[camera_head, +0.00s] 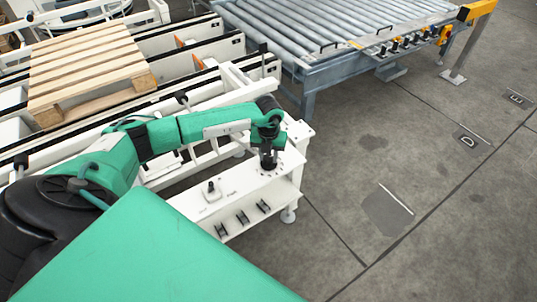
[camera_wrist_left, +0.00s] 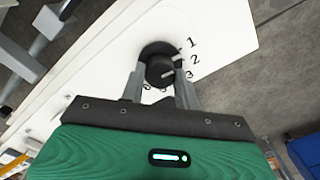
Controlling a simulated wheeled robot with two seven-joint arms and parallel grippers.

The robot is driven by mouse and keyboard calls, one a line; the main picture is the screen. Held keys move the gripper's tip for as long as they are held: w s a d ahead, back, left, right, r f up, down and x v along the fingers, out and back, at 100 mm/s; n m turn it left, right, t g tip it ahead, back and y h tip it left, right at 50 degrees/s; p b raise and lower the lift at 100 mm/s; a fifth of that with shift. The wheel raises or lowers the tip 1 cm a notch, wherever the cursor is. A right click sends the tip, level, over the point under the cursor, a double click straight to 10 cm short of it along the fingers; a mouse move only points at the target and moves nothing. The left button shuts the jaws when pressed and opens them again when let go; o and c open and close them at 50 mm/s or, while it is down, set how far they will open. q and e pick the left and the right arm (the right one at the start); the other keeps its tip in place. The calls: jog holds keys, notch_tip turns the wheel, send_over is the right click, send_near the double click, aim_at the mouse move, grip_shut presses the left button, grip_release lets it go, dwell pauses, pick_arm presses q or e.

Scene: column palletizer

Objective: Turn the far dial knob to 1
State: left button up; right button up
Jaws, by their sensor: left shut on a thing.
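The far dial knob (camera_wrist_left: 160,70) is a round black knob on a white panel (camera_wrist_left: 212,32). In the left wrist view the numerals 1, 2 and 3 show to its right; marks below it are partly hidden by a finger. In the head view the left gripper (camera_head: 268,163) points down at the panel's far end and hides most of this knob. My right gripper is out of view.
A near knob (camera_head: 211,189) and several black switches (camera_head: 243,217) sit on the same white console (camera_head: 236,190). A wooden pallet (camera_head: 88,65) lies on the conveyor at left. A roller conveyor (camera_head: 320,28) stands behind. The floor at right is clear.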

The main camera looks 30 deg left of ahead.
pick_arm(q)
jog(key=shift+r+n, duration=0.1)
jog(key=shift+n, duration=0.7)
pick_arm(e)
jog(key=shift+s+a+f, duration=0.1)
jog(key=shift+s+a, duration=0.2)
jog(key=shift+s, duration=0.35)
pick_arm(q)
jog(key=shift+w, duration=0.1)
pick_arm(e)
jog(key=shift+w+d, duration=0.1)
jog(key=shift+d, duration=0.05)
pick_arm(q)
jog(key=o, duration=0.9)
jog(key=shift+c, duration=0.2)
jog(key=shift+o, duration=0.6)
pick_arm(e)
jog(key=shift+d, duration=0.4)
